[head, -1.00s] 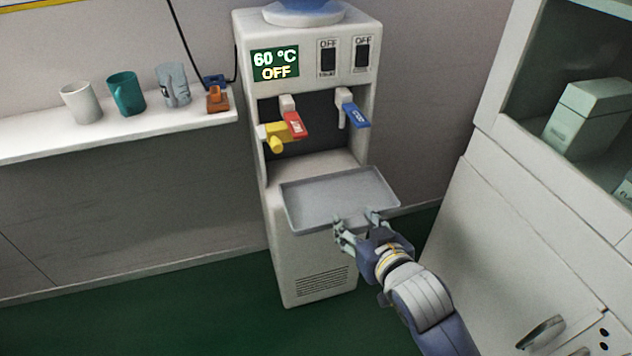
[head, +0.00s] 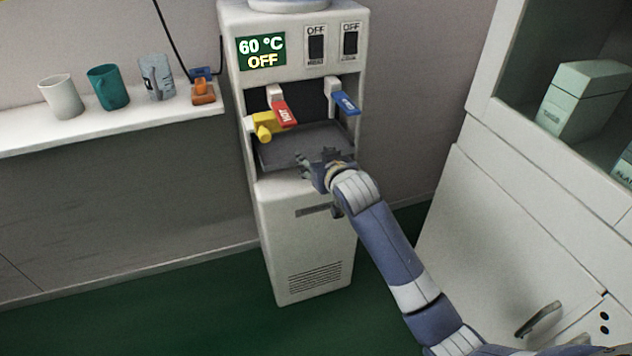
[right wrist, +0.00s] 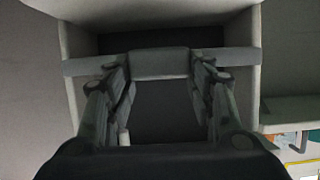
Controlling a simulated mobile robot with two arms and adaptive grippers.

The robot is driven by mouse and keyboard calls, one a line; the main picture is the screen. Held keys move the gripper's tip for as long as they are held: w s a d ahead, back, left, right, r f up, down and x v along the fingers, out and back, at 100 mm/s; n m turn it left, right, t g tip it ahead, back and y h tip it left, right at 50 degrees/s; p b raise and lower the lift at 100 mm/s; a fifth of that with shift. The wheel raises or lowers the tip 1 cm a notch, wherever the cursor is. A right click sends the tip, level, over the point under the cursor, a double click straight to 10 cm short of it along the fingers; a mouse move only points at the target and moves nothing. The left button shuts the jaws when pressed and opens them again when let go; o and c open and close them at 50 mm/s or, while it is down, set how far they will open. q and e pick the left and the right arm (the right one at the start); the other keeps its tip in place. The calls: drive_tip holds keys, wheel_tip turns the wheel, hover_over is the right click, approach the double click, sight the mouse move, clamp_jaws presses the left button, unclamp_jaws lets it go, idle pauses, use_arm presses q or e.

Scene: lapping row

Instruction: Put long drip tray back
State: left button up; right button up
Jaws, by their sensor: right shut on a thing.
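The long drip tray (head: 284,147) is a shallow grey tray, now dark in shadow. It lies in the recess of the white water dispenser (head: 307,235), below the taps. My right gripper (head: 320,161) is shut on the tray's front edge, near its right half, and hides part of that edge. In the right wrist view the two fingers stand on either side of a grey piece (right wrist: 160,63) at the rim. I cannot tell whether the tray is fully seated. My left gripper is not in view.
A red hot tap (head: 284,113), a blue tap (head: 346,103) and a yellow piece (head: 264,125) sit just above the tray. A shelf with several cups (head: 108,88) is on the left. A white cabinet (head: 500,240) stands on the right.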

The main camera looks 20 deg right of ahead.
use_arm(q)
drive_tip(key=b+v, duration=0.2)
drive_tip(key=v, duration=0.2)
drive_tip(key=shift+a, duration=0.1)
use_arm(e)
wheel_tip(320, 180, down, 6)
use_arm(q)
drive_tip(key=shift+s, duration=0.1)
use_arm(e)
drive_tip(key=o, duration=1.2)
drive_tip(key=shift+f, duration=0.15)
